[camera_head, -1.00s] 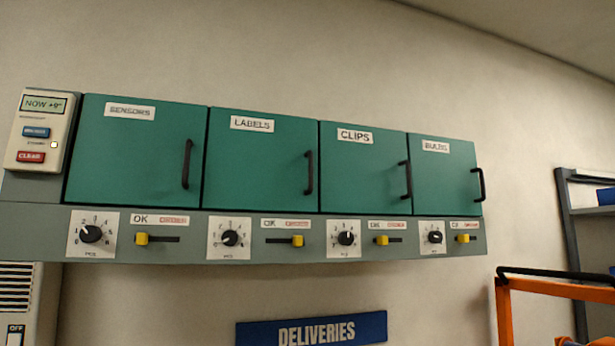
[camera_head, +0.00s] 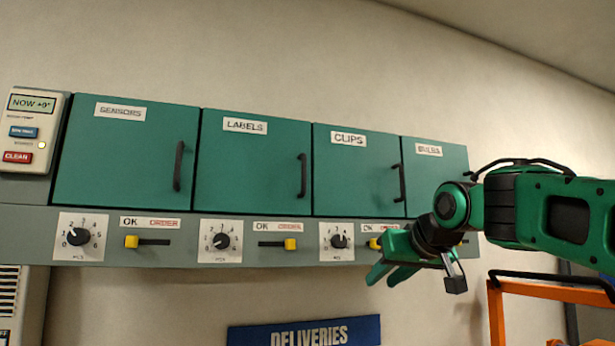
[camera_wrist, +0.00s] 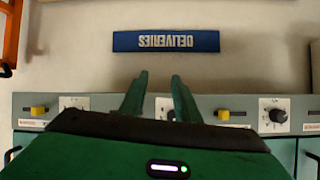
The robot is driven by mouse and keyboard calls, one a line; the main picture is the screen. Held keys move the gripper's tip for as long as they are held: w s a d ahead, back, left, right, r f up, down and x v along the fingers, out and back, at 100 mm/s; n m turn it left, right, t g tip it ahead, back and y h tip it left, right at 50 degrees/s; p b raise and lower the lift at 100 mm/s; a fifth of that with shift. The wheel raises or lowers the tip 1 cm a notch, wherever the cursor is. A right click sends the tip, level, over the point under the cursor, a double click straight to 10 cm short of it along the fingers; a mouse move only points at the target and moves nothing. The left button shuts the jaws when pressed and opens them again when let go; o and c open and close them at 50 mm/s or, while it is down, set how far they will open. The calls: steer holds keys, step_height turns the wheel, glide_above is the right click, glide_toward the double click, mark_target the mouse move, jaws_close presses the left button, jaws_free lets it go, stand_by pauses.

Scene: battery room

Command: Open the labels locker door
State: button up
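The labels locker door (camera_head: 250,165) is a green panel marked LABELS, second from the left in the row, and it is closed. Its black vertical handle (camera_head: 302,176) is on the door's right side. My gripper (camera_head: 378,277) is right of and below that handle, in front of the strip under the clips door. Its two green fingers stand apart with nothing between them. The wrist view, upside down, also shows the fingers (camera_wrist: 156,84) apart and empty. The gripper is not touching the labels handle.
Closed doors marked SENSORS (camera_head: 125,150), CLIPS (camera_head: 357,170) and a partly hidden one flank it. Dials and yellow sliders (camera_head: 290,244) line the strip below. A blue DELIVERIES sign (camera_head: 303,334) is on the wall beneath. An orange frame (camera_head: 545,294) stands at the lower right.

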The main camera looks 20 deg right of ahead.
steer(key=w+a+r+n+t+y, duration=0.1)
steer(key=a+r+t, duration=0.15)
steer(key=r, duration=0.45)
steer(key=a+r+n+t+y, duration=0.1)
steer(key=a+r, duration=0.3)
steer(key=r, duration=0.4)
steer(key=n+t+y, duration=0.2)
glide_toward(305, 170)
steer(key=x, duration=0.8)
steer(key=shift+w, duration=0.1)
jaws_close()
